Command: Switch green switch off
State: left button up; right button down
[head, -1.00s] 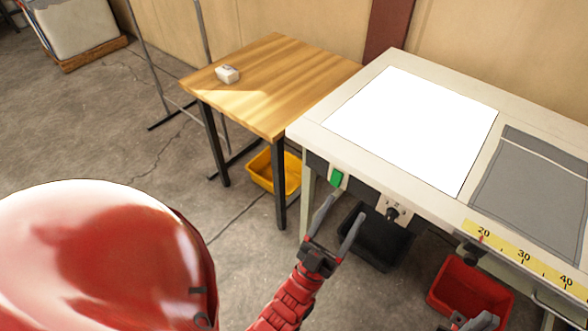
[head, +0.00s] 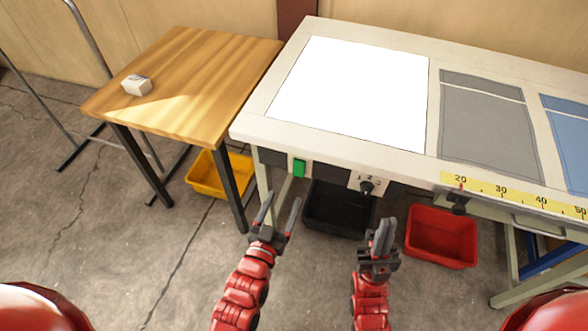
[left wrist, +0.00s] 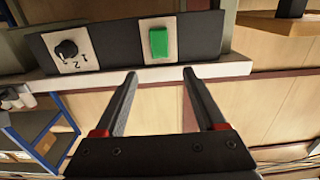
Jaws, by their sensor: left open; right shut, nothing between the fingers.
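The green switch (head: 299,168) is mounted on the front edge of the light table, under its left end. It also shows in the left wrist view (left wrist: 158,43) on a white plate, on a dark panel. My left gripper (head: 281,207) is open and empty, a little below and in front of the switch. In the left wrist view its two fingers (left wrist: 157,82) point toward the switch, apart from it. My right gripper (head: 384,226) is shut and empty, to the right and lower than the black knob. Whether the switch is on or off I cannot tell.
A black rotary knob (head: 366,187) sits on the same panel, right of the switch. A wooden table (head: 190,80) with a white box (head: 136,86) stands left.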

aim_at(299, 165)
pick_arm(q)
jog(key=x, duration=1)
jog(key=shift+w+p, duration=0.25)
jog(key=shift+p, duration=0.15)
